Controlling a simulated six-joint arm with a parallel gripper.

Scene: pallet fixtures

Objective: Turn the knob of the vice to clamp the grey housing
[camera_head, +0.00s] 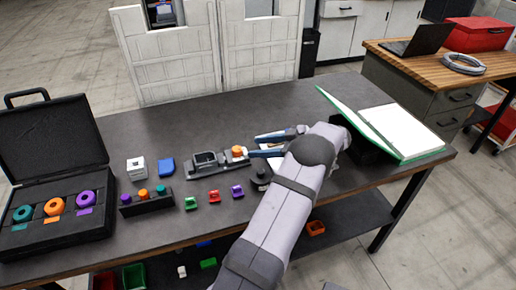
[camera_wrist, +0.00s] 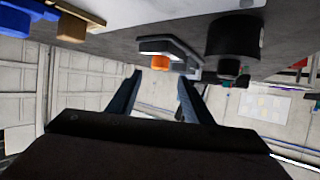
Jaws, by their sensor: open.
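The vice (camera_head: 185,174) is a low dark grey fixture at the middle of the table. A dark grey open-topped box in it (camera_head: 204,158) looks like the grey housing; whether the jaws touch it I cannot tell. The orange knob (camera_head: 237,151) is at the vice's right end. My gripper (camera_head: 253,146) is open and empty, its blue fingers reaching left to just right of the knob. In the wrist view, the orange knob (camera_wrist: 160,63) appears between and just beyond the fingertips of my gripper (camera_wrist: 160,78), with grey metal behind it. Contact is not visible.
A small black bottle (camera_head: 262,178) stands close by my arm; it also looms in the wrist view (camera_wrist: 232,35). Green, red and purple small parts (camera_head: 214,196) lie in front of the vice.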

